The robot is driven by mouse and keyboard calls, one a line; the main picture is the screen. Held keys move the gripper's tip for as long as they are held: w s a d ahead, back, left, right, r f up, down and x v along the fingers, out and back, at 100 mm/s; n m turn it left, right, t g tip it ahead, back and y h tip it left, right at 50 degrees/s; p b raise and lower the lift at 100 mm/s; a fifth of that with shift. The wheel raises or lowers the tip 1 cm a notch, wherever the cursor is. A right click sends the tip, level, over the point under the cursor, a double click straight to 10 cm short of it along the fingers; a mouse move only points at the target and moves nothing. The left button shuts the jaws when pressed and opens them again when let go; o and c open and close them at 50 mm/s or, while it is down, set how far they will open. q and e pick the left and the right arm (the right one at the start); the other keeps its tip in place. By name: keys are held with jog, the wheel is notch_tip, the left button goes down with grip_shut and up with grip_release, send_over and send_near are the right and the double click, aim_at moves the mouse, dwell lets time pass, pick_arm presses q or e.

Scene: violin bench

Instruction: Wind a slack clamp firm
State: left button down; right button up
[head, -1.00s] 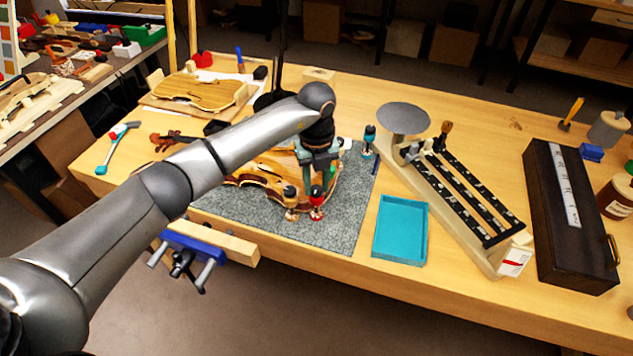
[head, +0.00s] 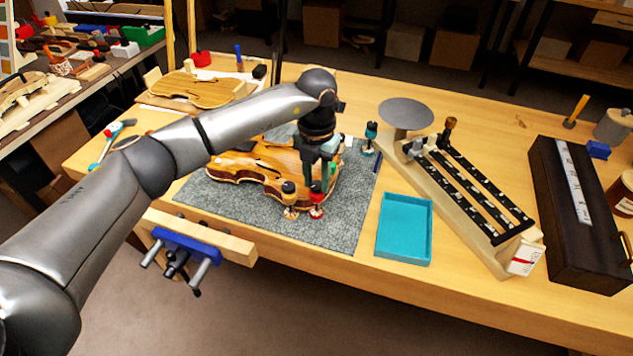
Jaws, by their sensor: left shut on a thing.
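A violin body (head: 245,165) lies on a grey mat (head: 225,202). At its near right edge stand a red-topped clamp (head: 316,205) and a black-topped clamp (head: 290,202), both upright and close together. A teal-topped clamp (head: 370,138) stands apart, to the right of the violin. My left gripper (head: 321,184) points down over the violin's right end and is shut at the top of the red-topped clamp. Its wrist hides part of the violin and whatever lies behind. My right gripper is not in view.
A blue tray (head: 404,230) lies right of the mat. A scale with a round grey pan (head: 405,113) and a dark case (head: 575,215) stand farther right. A blue vise (head: 188,245) is on the front edge. Another violin plate (head: 195,92) lies behind my arm.

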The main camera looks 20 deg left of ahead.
aim_at(317, 185)
pick_arm(q)
jog(key=shift+m+b, duration=0.9)
jog(key=shift+m, duration=1.4)
jog(key=c, duration=0.5)
grip_release()
notch_tip(317, 185, up, 13)
jog(key=shift+f+b, duration=0.2)
jog(key=shift+b, duration=0.15)
